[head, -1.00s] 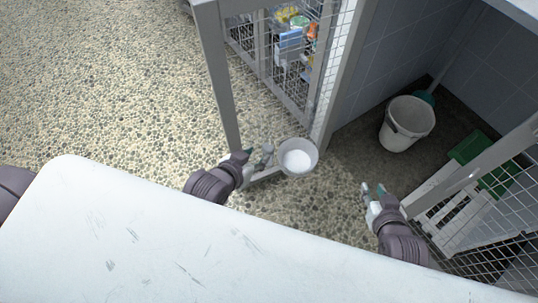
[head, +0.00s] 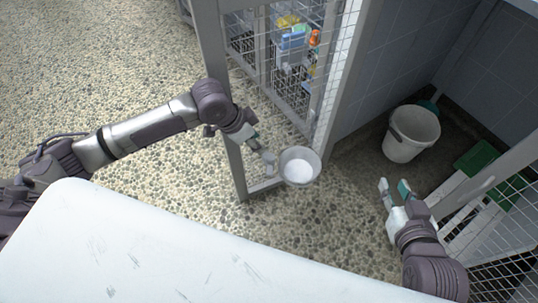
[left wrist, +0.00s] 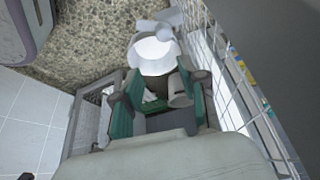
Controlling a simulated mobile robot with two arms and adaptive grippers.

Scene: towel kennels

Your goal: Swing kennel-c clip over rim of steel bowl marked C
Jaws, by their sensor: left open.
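The steel bowl (head: 301,181), pale inside, sits at the door-side frame in the head view. A small grey clip-like part (head: 268,160) is at its left side; I cannot tell whether it is over the rim. No letter C is legible. My left gripper (head: 258,146) is open, just above and left of the bowl, close to that part. In the left wrist view the bowl (left wrist: 152,66) lies beyond my open left fingers (left wrist: 158,95), with a pale grey part (left wrist: 155,27) across its far rim. My right gripper (head: 394,188) is open and empty, right of the bowl.
A white bucket (head: 402,150) stands inside the tiled kennel at right. Wire mesh (head: 345,60) rises behind the bowl, with coloured bottles beyond it. A white slatted board and green item (head: 478,157) lie at right. Pebbled floor is open at left.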

